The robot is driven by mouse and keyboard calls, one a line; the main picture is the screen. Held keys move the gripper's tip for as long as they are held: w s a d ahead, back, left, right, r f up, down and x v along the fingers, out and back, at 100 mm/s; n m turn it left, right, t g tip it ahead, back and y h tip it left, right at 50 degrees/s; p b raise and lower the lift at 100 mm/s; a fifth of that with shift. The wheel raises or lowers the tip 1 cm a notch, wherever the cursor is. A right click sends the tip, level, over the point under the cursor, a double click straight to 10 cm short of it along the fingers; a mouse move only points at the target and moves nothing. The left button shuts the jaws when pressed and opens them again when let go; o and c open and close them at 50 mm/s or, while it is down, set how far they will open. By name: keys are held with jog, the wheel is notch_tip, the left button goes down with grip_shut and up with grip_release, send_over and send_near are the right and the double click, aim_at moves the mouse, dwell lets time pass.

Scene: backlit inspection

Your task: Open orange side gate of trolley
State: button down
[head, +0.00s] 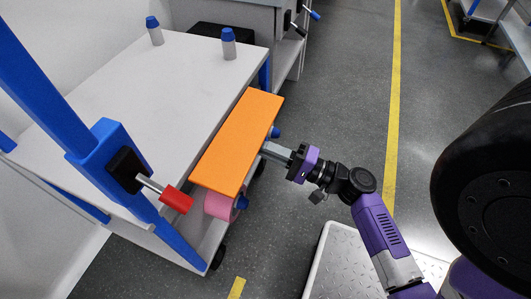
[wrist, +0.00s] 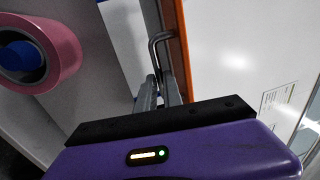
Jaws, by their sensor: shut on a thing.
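The orange side gate (head: 236,143) is a flat panel along the right side of the white-topped trolley (head: 150,85). In the wrist view the gate (wrist: 181,50) shows as a narrow orange strip with a bent grey metal handle (wrist: 154,44) on it. My gripper (head: 267,148) reaches the gate's outer side from the right. In the wrist view its two fingers (wrist: 159,88) are shut on the handle's near end. The handle is hidden in the head view. I cannot tell the gate's exact angle.
A pink roll (head: 218,204) with a blue core sits below the gate. A red-handled lever (head: 174,199) juts from the blue post on the left. Two blue-capped grey posts (head: 228,44) stand on the trolley top. Grey floor (head: 340,90) lies open to the right.

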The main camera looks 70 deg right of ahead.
jog(key=f+b, duration=0.1)
jog(key=w+f, duration=0.1)
jog(key=shift+w+f+b, duration=0.25)
jog(key=shift+f+b, duration=0.1)
jog(key=c, duration=2.1)
grip_release()
jog(key=shift+w+f, duration=0.1)
jog(key=shift+w, duration=0.05)
jog(key=o, duration=0.6)
jog(key=s+f+b, duration=0.4)
jog(key=s+f, duration=0.1)
jog(key=s, duration=0.2)
jog(key=shift+s, duration=0.15)
jog(key=shift+f, duration=0.1)
jog(key=s+f+p, duration=0.1)
jog(key=s+p, duration=0.1)
jog(key=s, duration=0.5)
jog(key=shift+s+d, duration=0.2)
jog(key=shift+s, duration=0.15)
